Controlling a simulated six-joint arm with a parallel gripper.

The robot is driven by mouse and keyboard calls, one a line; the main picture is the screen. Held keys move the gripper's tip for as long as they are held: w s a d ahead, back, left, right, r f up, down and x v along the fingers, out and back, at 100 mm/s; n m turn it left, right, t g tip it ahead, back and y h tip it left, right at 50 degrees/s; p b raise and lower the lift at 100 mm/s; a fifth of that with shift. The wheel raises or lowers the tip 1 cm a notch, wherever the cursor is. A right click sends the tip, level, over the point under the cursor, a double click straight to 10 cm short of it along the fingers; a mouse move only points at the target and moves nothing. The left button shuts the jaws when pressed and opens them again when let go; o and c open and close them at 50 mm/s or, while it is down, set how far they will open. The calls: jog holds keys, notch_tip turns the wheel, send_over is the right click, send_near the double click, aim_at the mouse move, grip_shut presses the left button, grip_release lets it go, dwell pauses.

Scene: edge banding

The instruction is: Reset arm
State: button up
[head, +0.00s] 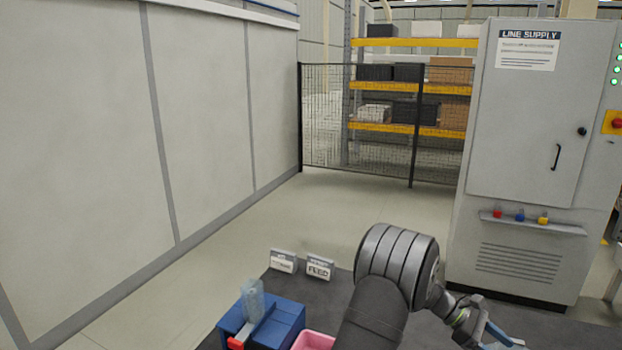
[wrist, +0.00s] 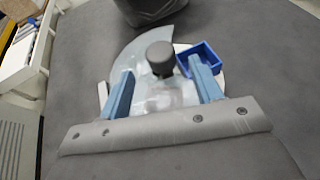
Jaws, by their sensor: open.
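My gripper (wrist: 160,75) shows in the wrist view with its two blue fingers spread apart. Between and beyond the fingers I see a clear curved sheet and a dark round knob (wrist: 160,57). I cannot tell how far they are from the fingertips, and no contact shows. In the head view my gripper (head: 492,334) is at the lower right, partly cut off by the bottom edge. My arm is bent beside it.
A blue box (head: 285,322) with a clear bottle (head: 253,300), a pink bin (head: 314,341) and two small signs (head: 320,268) stand on the dark surface. A blue tray (wrist: 203,58) shows in the wrist view. A grey supply cabinet (head: 530,150) stands at right.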

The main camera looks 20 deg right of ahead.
jog(key=v, duration=1.1)
jog(key=x, duration=1.8)
jog(key=shift+s, duration=0.1)
jog(key=shift+w+a+r+n+t+h, duration=0.1)
jog(key=shift+w+a+n+t+h, duration=0.1)
jog(key=shift+n+t+h, duration=2.3)
jog(key=shift+n+t, duration=0.2)
jog(key=shift+n, duration=0.4)
jog(key=shift+w+a+r, duration=0.15)
jog(key=shift+w+a, duration=0.15)
jog(key=shift+a, duration=0.05)
